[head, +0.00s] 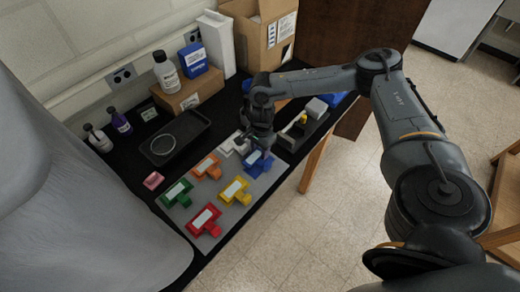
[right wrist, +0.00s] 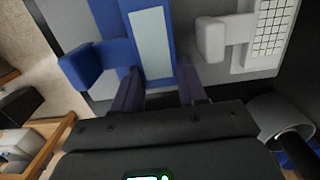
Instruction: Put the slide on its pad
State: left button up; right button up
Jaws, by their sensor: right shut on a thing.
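My right gripper (head: 259,150) is over the back right part of a grey board (head: 238,213). It is shut on a blue piece with a pale strip on top (head: 257,167). The right wrist view shows the blue piece (right wrist: 152,40) between the dark fingers, with a side block sticking out to the left. A white piece with a gridded face (right wrist: 272,32) lies close beside it; in the head view it is partly behind the gripper (head: 232,146). I cannot tell whether the blue piece touches the board. My left gripper is out of view.
Green (head: 177,193), orange (head: 206,167), yellow (head: 235,191) and red (head: 205,220) pieces with pale strips sit on the board. A pink block (head: 153,180) lies to its left. A black tray (head: 174,137), bottles and boxes stand behind; a dark bin (head: 303,130) is at right.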

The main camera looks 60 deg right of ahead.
jog(key=shift+f, duration=0.2)
jog(key=shift+f, duration=0.1)
jog(key=shift+s+d+f, duration=0.15)
jog(key=shift+d+f, duration=0.05)
jog(key=shift+f, duration=0.15)
jog(key=o, duration=1.1)
jog(key=shift+d+f+b, duration=0.1)
jog(key=shift+f+b, duration=0.05)
jog(key=shift+b, duration=0.15)
jog(key=shift+a+r+p, duration=0.2)
jog(key=shift+r+p, duration=0.1)
jog(key=shift+r, duration=0.5)
jog(key=r, duration=0.4)
jog(key=r+p, duration=0.1)
jog(key=r, duration=0.3)
jog(key=r+p, duration=0.1)
jog(key=r, duration=0.3)
jog(key=shift+d+r, duration=0.1)
jog(key=shift+d, duration=0.2)
